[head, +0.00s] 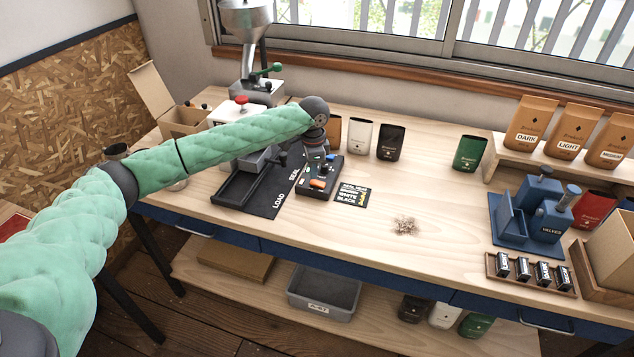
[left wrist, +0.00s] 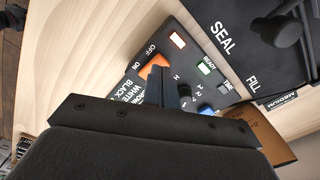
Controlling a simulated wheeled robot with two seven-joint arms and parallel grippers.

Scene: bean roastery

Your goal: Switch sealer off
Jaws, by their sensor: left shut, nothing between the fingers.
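The sealer's dark control box (head: 328,166) stands on the bench, beside a black mat marked LOAD and SEAL (head: 262,200). Its orange switch (head: 317,184) shows at the box's front; in the left wrist view the orange switch (left wrist: 152,66) lies by the words OFF and ON. I cannot tell which way it is tipped. My left gripper (left wrist: 163,82) is shut and empty, its fingertips right by the switch and covering part of it; I cannot tell if they touch. A red-orange window (left wrist: 178,40) and a pale READY window (left wrist: 206,67) show on the panel. My right gripper is not in view.
A heat-setting card (head: 351,195) lies right of the box. Black, white and green bags (head: 469,152) stand behind. A pile of brown bits (head: 405,226) lies mid-bench. A blue press (head: 535,215) and a stamp rack (head: 530,273) stand right. A grinder (head: 250,60) stands at the back.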

